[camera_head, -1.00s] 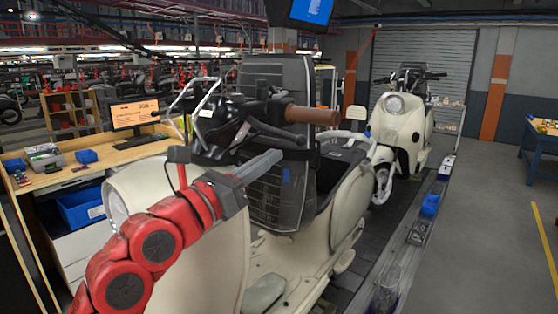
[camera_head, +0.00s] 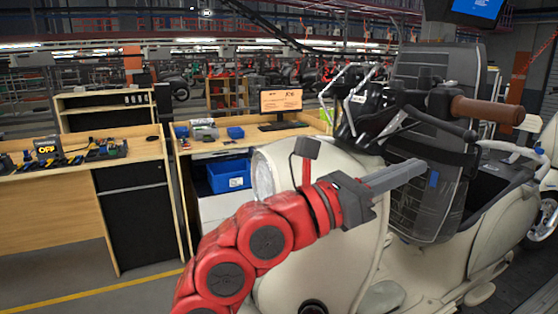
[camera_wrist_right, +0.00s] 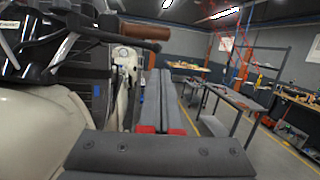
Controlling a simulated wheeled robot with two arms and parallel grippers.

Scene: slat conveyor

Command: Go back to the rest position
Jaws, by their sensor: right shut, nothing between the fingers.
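My right gripper (camera_head: 404,176) is shut and empty, with its grey fingers together in front of the cream scooter (camera_head: 335,225). The red arm behind it reaches up from the bottom of the head view. The fingers point right, toward the dark ribbed seat-like part (camera_head: 432,215) behind the scooter's front; I cannot tell the exact gap. My left gripper is not in view.
A wooden desk (camera_head: 290,128) with a monitor (camera_head: 281,101) and a blue bin (camera_head: 229,175) stands behind the scooter. Another workbench (camera_head: 50,195) with tools is at the left. The floor (camera_head: 120,292) at the lower left is clear. A second scooter shows at the right edge.

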